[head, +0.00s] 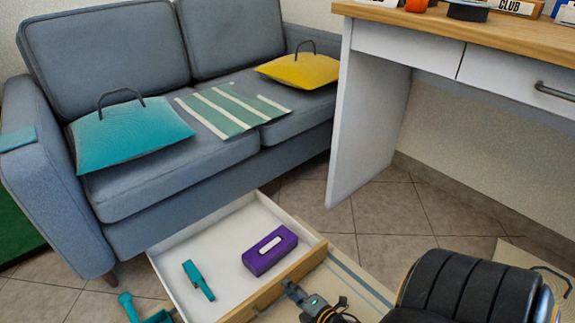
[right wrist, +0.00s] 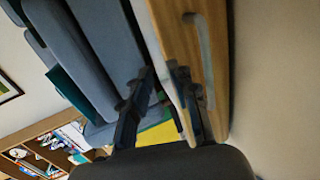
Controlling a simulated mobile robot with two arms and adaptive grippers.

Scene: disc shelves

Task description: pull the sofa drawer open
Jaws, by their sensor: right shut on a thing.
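The sofa drawer (head: 180,287) is pulled out from under the front of the grey sofa (head: 155,228). It has white walls and a wooden front (head: 280,286). A purple box (head: 270,250) with a white patch and a teal tool (head: 198,280) lie inside. My left gripper is not in view.
A white desk (head: 365,125) with a wooden top stands at the right. A teal cushion (head: 130,135), a striped cloth (head: 232,109) and a yellow cushion (head: 300,70) lie on the sofa. Teal things (head: 128,305) lie left of the drawer. Tiled floor (head: 385,205) is clear before the desk.

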